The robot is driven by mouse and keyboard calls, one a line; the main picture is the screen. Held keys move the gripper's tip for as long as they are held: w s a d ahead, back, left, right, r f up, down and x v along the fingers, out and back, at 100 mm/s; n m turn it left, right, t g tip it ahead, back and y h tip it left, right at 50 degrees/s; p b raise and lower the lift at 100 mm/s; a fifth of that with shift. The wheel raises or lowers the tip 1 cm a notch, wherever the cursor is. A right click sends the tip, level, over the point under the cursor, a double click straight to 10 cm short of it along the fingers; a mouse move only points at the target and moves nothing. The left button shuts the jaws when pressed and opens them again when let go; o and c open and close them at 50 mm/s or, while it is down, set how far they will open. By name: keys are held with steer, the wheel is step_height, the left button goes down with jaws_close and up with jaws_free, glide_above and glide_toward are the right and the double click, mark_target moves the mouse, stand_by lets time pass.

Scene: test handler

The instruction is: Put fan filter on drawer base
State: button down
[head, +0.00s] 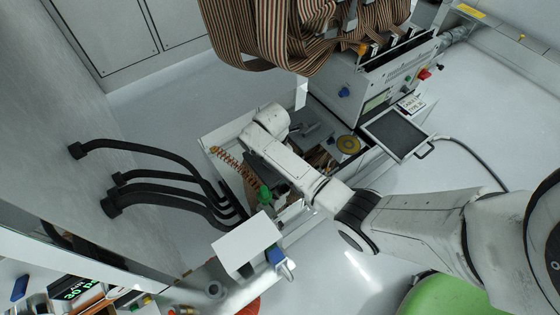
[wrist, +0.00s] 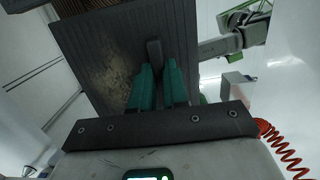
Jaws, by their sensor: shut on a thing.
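In the wrist view, my gripper (wrist: 157,75) has its teal fingers shut on a narrow upright tab of the fan filter. The fan filter (wrist: 105,62) is a flat, dark grey, ridged panel with a brownish worn patch. It spreads above and to the left of the fingers. In the head view my white arm reaches over an open white-walled drawer base (head: 213,133). The arm covers part of it, and my fingertips cannot be made out there. I cannot tell whether the filter touches the drawer base.
Striped ribbon cables (head: 255,35) hang above the handler (head: 370,85). Thick black hoses (head: 165,195) run from the left wall. A green round thing (head: 450,296) is at the bottom right. The floor right of the screen looks mostly clear.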

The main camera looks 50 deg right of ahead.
steer(key=shift+f, duration=0.1)
steer(key=c, duration=1.1)
jaws_free()
step_height(320, 180, up, 12)
steer(key=a+p, duration=0.1)
steer(key=p, duration=0.5)
steer(key=s+a+m+t+y, duration=0.1)
steer(key=s+a+m+y, duration=0.1)
steer(key=s+a+m, duration=0.85)
steer(key=s+r+m, duration=0.1)
steer(key=s, duration=0.3)
steer(key=s+a+r+m, duration=0.1)
steer(key=s+r+m, duration=0.1)
steer(key=s, duration=0.2)
steer(key=s+a+r+m, duration=0.1)
steer(key=s+r, duration=0.1)
steer(key=s, duration=0.2)
steer(key=shift+s+a+m+h, duration=0.15)
steer(key=shift+s+m+h, duration=0.15)
steer(key=shift+m+h, duration=0.1)
